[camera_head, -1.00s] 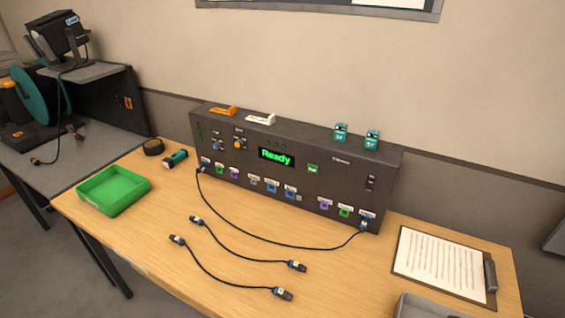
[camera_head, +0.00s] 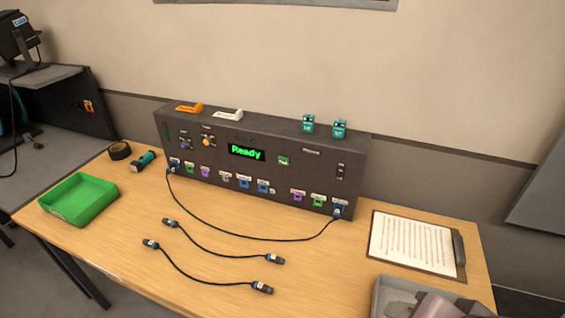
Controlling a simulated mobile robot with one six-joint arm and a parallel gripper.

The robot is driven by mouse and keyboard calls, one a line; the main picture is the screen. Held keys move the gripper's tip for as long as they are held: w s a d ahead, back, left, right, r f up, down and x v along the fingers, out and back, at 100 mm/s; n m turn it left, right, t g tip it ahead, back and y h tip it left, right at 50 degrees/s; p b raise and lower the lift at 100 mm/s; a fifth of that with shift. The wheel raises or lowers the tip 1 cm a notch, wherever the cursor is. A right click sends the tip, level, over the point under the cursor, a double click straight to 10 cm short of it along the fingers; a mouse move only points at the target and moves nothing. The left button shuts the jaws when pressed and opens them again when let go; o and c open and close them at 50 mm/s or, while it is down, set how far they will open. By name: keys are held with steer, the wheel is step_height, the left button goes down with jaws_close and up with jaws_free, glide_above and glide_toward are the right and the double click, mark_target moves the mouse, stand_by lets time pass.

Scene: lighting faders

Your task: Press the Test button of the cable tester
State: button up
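The cable tester (camera_head: 290,182) is a long dark box at the back of the wooden table. Its display (camera_head: 246,152) reads "Ready" in green. A small green square button (camera_head: 283,161) sits right of the display; its lettering is too small to read surely, but it looks like the Test button. A black cable (camera_head: 245,237) runs from a socket at the tester's left end to a blue socket at its right end, both ends plugged in.
Two loose cables (camera_head: 205,277) (camera_head: 222,254) lie in front of the tester. A green tray (camera_head: 80,217) is at left, near a flashlight (camera_head: 144,160) and tape roll (camera_head: 119,151). A clipboard (camera_head: 417,243) and grey tray (camera_head: 388,296) are at right.

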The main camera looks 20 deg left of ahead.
jaws_close()
stand_by(1.1)
stand_by(0.7)
